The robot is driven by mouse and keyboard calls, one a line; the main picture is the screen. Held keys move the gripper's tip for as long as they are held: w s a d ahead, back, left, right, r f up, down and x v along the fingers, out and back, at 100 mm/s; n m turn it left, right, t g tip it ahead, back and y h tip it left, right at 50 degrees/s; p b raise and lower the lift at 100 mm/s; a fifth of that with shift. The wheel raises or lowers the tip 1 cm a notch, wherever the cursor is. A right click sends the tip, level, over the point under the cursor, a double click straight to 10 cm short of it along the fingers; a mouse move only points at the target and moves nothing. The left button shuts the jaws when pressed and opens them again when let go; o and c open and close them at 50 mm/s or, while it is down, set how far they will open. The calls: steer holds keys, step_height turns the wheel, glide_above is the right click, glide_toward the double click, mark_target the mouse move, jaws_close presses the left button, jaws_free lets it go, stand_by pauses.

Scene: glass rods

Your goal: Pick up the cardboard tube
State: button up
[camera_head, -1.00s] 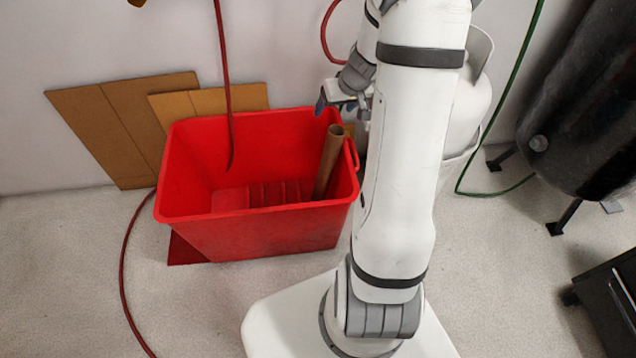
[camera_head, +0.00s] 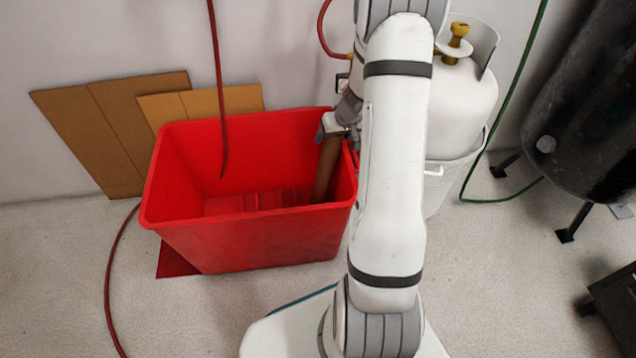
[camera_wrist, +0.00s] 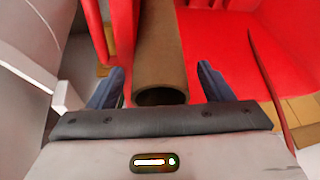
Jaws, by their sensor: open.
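The brown cardboard tube (camera_head: 325,168) leans upright in the right corner of the red bin (camera_head: 255,232). In the wrist view the tube (camera_wrist: 158,50) runs away from the camera, with its open round end nearest. My gripper (camera_wrist: 160,85) is open, with one dark blue finger on each side of the tube's end. Gaps show between the fingers and the tube, wider on the right. In the head view my gripper (camera_head: 335,128) is at the tube's top and partly covers it.
A red hose (camera_head: 217,90) hangs into the bin. Flattened cardboard (camera_head: 120,125) leans on the wall at left. A white gas cylinder (camera_head: 460,95) stands right of the bin, behind my arm. A black tank (camera_head: 575,110) stands at far right.

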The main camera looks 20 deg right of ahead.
steer(key=c, duration=1.4)
steer(key=shift+r, duration=0.15)
